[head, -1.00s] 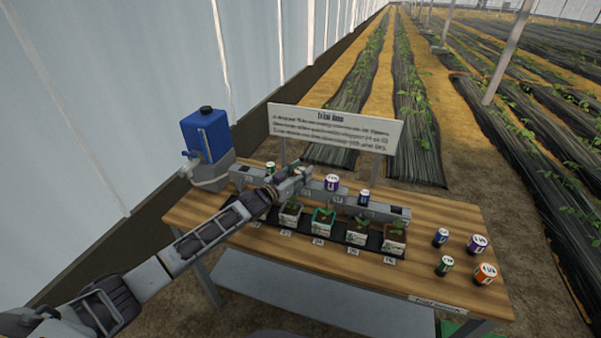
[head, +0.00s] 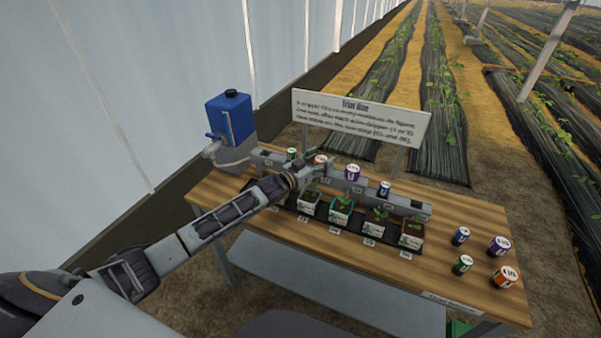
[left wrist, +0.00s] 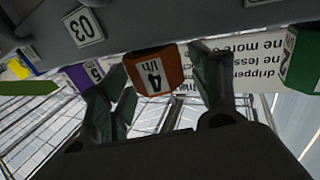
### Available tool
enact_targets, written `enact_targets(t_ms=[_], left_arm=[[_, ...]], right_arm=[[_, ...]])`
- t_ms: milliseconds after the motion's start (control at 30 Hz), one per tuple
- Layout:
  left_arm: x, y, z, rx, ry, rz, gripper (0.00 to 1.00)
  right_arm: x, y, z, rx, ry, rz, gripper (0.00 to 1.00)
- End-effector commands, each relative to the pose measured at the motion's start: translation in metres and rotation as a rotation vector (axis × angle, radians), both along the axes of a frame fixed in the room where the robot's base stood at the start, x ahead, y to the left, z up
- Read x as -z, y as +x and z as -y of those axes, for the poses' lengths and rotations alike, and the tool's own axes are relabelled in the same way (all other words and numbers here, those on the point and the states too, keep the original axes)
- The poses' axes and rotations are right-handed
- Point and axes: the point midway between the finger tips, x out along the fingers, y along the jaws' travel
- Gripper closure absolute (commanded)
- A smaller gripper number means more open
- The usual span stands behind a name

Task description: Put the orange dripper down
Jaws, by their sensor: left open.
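The orange dripper (head: 320,159) stands on the grey rail (head: 409,205), between a green dripper (head: 291,153) and a purple dripper (head: 353,172). In the left wrist view the orange dripper (left wrist: 154,70) carries a white 4 l/h label and meets the rail (left wrist: 150,22); its seat there is hidden. My left gripper (head: 316,170) is at the rail beside it. In the wrist view its fingers (left wrist: 160,88) are apart, one on each side of the orange dripper, with gaps visible. My right gripper is not in view.
A blue dripper (head: 384,188) stands farther right on the rail. Several potted seedlings (head: 341,211) stand in front of it. Several loose drippers, one orange (head: 506,276), stand at the table's right end. A blue tank (head: 231,117) and a sign (head: 361,118) are behind.

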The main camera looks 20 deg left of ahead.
Motion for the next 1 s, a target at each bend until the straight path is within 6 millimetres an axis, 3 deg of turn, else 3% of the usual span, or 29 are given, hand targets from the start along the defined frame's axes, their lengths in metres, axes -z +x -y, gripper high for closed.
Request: enact_targets(t_ms=[367,1000], left_arm=[[0.0,-0.026,-0.012,0.0,0.0,-0.001,0.37],[0.0,-0.069,-0.031,0.0,0.0,-0.001,0.37]], right_arm=[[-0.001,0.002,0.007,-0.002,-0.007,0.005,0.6],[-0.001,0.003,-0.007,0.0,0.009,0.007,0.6]])
